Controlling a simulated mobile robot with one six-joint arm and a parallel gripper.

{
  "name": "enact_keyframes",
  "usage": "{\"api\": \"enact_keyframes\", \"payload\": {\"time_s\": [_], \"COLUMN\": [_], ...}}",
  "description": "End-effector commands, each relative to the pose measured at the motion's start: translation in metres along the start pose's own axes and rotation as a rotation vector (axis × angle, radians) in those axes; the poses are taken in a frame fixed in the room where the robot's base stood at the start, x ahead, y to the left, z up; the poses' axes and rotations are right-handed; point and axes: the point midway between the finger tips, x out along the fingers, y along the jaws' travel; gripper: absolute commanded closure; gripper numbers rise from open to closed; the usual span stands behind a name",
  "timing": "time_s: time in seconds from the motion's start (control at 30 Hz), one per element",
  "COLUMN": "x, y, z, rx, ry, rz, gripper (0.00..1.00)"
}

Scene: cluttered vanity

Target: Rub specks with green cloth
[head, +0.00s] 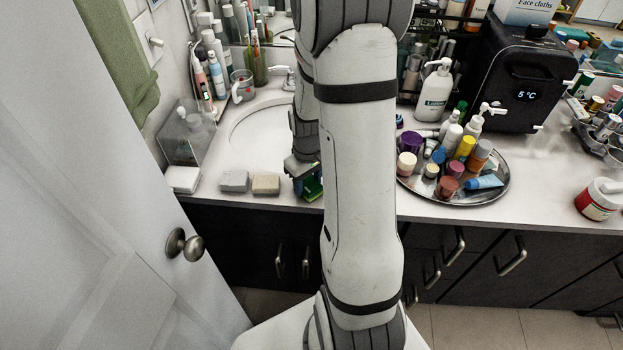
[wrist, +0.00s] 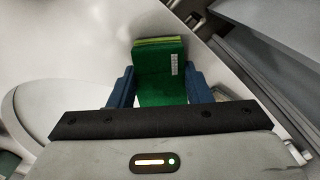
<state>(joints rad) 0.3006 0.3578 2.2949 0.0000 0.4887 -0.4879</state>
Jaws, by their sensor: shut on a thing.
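The green cloth (wrist: 160,75) is folded, with lighter green layers along its far edge and a small white label. My gripper (wrist: 163,88) is shut on it, with a blue finger on each side. In the head view the green cloth (head: 313,188) shows low beside my arm, at the counter's front edge right of the basin. I cannot tell whether the cloth touches the counter. No specks can be made out in either view.
A round metal tray (head: 490,194) crowded with bottles and jars stands right of my arm. Two small blocks, one grey (head: 234,181) and one beige (head: 266,185), lie left of my gripper. The white basin (head: 258,135) is behind. A door (head: 90,200) fills the left.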

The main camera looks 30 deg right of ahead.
Motion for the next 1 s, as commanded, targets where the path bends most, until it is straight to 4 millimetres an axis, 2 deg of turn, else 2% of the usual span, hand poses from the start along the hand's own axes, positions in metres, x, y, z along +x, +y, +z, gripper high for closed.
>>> {"api": "enact_keyframes", "payload": {"time_s": [0.07,0.1,0.37,0.73,1.0], "x": [0.004,0.004,0.003,-0.001,-0.04], "y": [0.0,0.0,0.0,-0.001,-0.006], "z": [0.0,0.0,0.0,-0.001,-0.001], "rx": [0.0,0.0,-0.001,-0.002,-0.003], "ry": [0.0,0.0,0.0,0.001,0.004], "rz": [0.0,0.0,0.0,0.001,0.002], "gripper": [0.83,0.55,0.34,0.34,0.34]}}
